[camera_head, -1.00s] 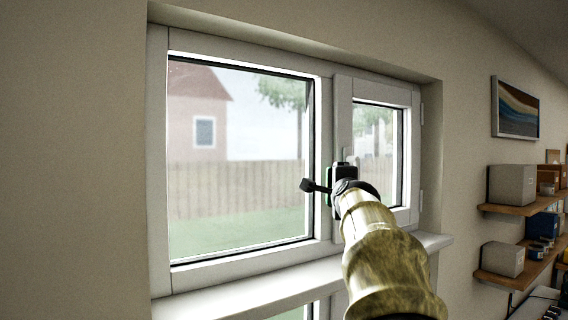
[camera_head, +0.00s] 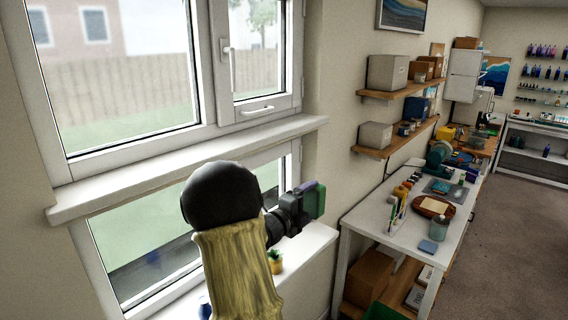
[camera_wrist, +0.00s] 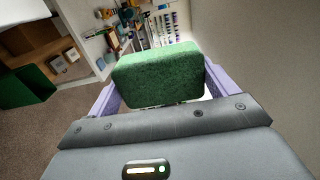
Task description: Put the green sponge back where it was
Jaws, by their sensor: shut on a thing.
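The green sponge (camera_wrist: 160,74) is a dark green block between the two purple fingers of my gripper (camera_wrist: 158,90) in the wrist view. My gripper is shut on it and holds it in the air. In the head view the sponge (camera_head: 315,200) shows at the end of my gripper (camera_head: 301,203), in front of the wall beside the window and left of the white worktable. My arm hides part of the lower window and its sill.
A white worktable (camera_head: 401,241) with several tools and dishes stands at the right. Wooden shelves (camera_head: 398,94) with boxes hang above it. A small potted plant (camera_head: 275,262) stands on the lower sill (camera_head: 318,236). Open floor (camera_head: 520,220) lies at the far right.

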